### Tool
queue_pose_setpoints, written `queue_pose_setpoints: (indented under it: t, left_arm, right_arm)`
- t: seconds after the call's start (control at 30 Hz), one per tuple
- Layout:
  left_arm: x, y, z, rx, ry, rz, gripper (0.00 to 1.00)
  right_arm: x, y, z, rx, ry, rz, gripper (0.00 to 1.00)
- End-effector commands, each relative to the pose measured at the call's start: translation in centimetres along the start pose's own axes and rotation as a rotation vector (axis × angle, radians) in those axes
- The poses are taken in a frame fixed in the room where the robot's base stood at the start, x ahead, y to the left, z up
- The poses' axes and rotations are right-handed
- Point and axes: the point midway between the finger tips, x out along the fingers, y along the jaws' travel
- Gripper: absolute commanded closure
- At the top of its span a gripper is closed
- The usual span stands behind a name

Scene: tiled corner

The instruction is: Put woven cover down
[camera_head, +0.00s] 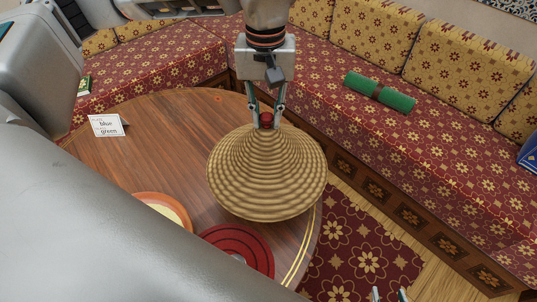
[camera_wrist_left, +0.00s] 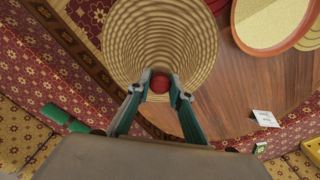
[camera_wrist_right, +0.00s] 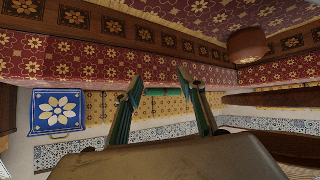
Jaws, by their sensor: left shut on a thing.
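The woven cover (camera_head: 266,180) is a tan, ridged cone with a red knob (camera_head: 265,120) on top. My left gripper (camera_head: 265,118) is shut on the knob from above. The cover hangs roughly upright near the right edge of the round wooden table (camera_head: 150,150); I cannot tell its exact height. The left wrist view also shows the cover (camera_wrist_left: 165,35) and knob (camera_wrist_left: 160,82) between the fingertips. My right gripper (camera_head: 388,295) is barely visible at the bottom of the head view; in the right wrist view (camera_wrist_right: 158,82) its fingers are apart and empty.
A tan-centred, orange-rimmed round dish (camera_head: 163,209) and a red ribbed disc (camera_head: 240,246) are on the table, left of the cover. A lettered card (camera_head: 106,125) stands at the far left. A patterned bench (camera_head: 400,140) with a green roll (camera_head: 380,92) runs behind. The table's middle-left is clear.

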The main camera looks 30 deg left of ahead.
Motion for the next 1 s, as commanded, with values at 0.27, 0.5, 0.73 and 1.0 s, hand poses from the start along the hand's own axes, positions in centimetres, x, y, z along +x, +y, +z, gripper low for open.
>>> queue_pose_setpoints:
  t: [0.27,0.5,0.73,1.0]
  left_arm:
    - [6.3,0.0,0.1,0.0,-0.004,-0.001,1.0]
    - [8.0,0.0,0.0,0.0,0.0,0.002,1.0]
    - [10.9,-0.1,0.1,-0.001,-0.004,-0.001,1.0]
    - [12.1,0.0,0.0,-0.001,0.001,0.002,1.0]
  right_arm:
    - [0.3,0.4,-0.1,-0.006,0.009,0.009,0.6]
    - [0.5,0.7,-0.5,-0.01,0.017,0.014,0.6]
    - [0.8,0.7,-0.1,-0.012,0.013,0.013,0.6]
    - [0.8,0.6,0.0,-0.014,0.011,0.013,0.6]
